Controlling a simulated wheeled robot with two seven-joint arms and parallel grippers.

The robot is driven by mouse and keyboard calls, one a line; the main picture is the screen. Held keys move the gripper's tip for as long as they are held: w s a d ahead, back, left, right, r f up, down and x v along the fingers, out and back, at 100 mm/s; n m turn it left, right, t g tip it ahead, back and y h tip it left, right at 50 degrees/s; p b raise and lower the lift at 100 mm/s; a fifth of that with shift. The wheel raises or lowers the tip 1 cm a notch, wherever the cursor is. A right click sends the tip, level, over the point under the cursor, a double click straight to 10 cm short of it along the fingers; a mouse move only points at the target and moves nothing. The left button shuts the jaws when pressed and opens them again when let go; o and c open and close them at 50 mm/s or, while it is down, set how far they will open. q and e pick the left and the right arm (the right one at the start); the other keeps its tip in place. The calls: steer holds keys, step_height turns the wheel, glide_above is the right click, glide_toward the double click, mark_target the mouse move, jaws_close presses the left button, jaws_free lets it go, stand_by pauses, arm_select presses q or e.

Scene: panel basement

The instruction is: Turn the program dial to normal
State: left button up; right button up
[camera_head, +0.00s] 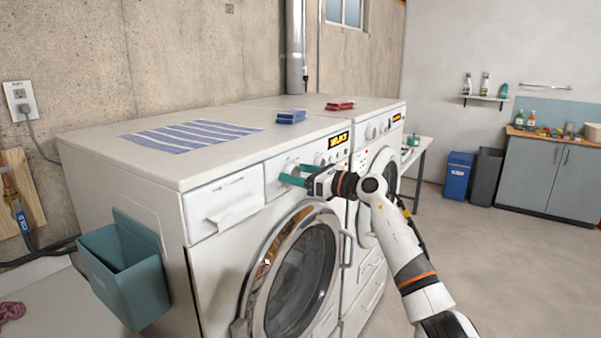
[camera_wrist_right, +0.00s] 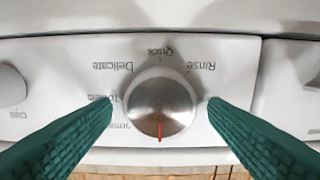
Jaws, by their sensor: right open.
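The program dial (camera_wrist_right: 158,108) is a round silver knob on the washer's white control panel (camera_wrist_right: 60,65). It shows upside down in the right wrist view, its red pointer toward the picture's bottom edge. Around it I read Quick, Rinse and Delicate; two labels at lower left are partly hidden by a finger, the lower one ending in what looks like "rmal". My right gripper (camera_head: 291,174) is open, its teal fingers on either side of the dial; I cannot tell whether they touch it. In the head view the fingers largely hide the dial. My left gripper is out of view.
The front washer (camera_head: 215,280) has a round glass door, and a second machine (camera_head: 376,170) stands beside it. A teal bin (camera_head: 130,280) hangs on the washer's side.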

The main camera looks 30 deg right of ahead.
steer(key=shift+c, duration=0.4)
steer(key=c, duration=0.9)
steer(key=m+p, duration=0.1)
steer(key=m, duration=0.1)
steer(key=m+p, duration=0.2)
steer(key=shift+d+r, duration=0.15)
steer(key=m+p, duration=0.2)
steer(key=m, duration=0.1)
steer(key=shift+p, duration=0.4)
steer(key=shift+d+f+m+p, duration=0.1)
steer(key=shift+f+m+p, duration=0.1)
steer(key=shift+m+p, duration=0.6)
